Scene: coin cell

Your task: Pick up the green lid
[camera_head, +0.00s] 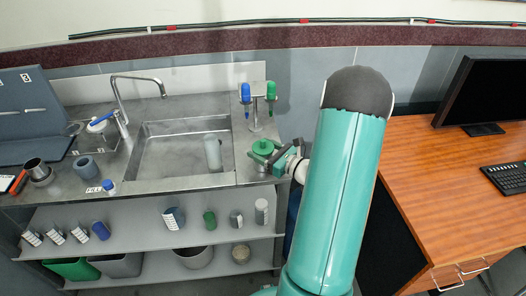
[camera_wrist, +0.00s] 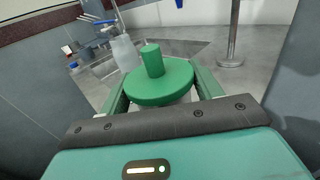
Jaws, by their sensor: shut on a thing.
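The green lid (camera_wrist: 160,82) is a round disc with an upright cylindrical knob, seen large in the wrist view. It also shows in the head view (camera_head: 263,147) at the right end of the steel counter, below the stand with blue and green items. My gripper (camera_head: 272,157) is shut around the lid, with a green finger on each side of it in the wrist view (camera_wrist: 160,92). A pale thing shows just under the lid, mostly hidden. I cannot tell whether the lid touches it.
A sink (camera_head: 185,147) with a translucent bottle (camera_head: 213,153) in it is left of my gripper. A metal stand (camera_head: 256,115) holding blue and green items rises close behind the lid. A wooden desk (camera_head: 440,190) with a monitor (camera_head: 490,92) is at right.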

